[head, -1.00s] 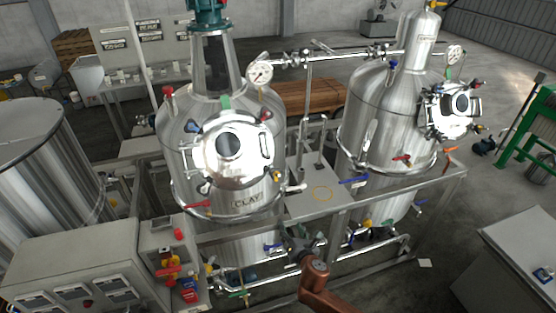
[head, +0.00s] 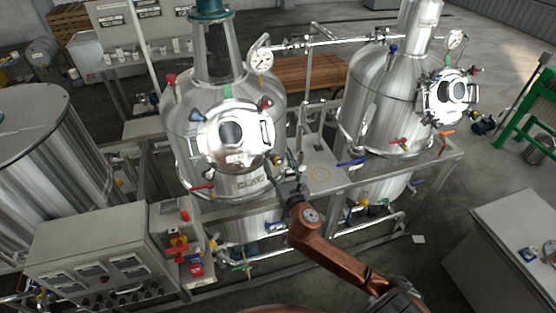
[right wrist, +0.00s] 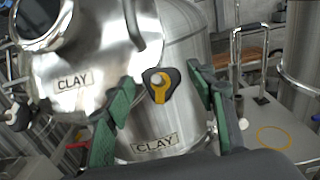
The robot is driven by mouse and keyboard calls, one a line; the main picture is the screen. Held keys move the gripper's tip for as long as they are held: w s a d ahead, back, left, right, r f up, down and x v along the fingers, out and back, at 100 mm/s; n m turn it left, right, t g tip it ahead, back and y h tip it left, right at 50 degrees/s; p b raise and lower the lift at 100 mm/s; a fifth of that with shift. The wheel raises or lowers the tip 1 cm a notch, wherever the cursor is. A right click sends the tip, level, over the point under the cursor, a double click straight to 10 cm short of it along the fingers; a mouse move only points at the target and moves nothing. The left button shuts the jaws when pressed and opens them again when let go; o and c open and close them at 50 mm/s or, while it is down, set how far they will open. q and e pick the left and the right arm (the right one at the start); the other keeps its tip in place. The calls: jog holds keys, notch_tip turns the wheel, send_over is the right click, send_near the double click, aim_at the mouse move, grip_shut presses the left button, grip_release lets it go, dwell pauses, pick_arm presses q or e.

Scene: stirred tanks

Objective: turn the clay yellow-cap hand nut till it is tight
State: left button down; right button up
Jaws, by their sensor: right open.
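The clay tank (head: 190,140) is the left steel vessel in the head view, with a round hatch on its front. In the right wrist view (right wrist: 175,118) its CLAY labels are readable. The yellow-cap hand nut (right wrist: 159,88), a dark lobed knob with a yellow cap, is at the hatch's lower right rim. My right gripper (right wrist: 158,82) is open, its green-padded fingers on either side of the nut in that view; no contact is visible. In the head view, my right gripper (head: 284,174) is just right of the hatch and largely hides the nut. My left gripper is out of view.
A second steel tank (head: 375,110) with a similar hatch stands at the right on the same frame. Valves with red and blue handles (head: 352,162) stick out along the frame. A control box (head: 90,250) is at the lower left. A pressure gauge (head: 261,60) sits above the hatch.

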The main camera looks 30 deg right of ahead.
jog(key=shift+w, duration=0.25)
jog(key=c, duration=1.2)
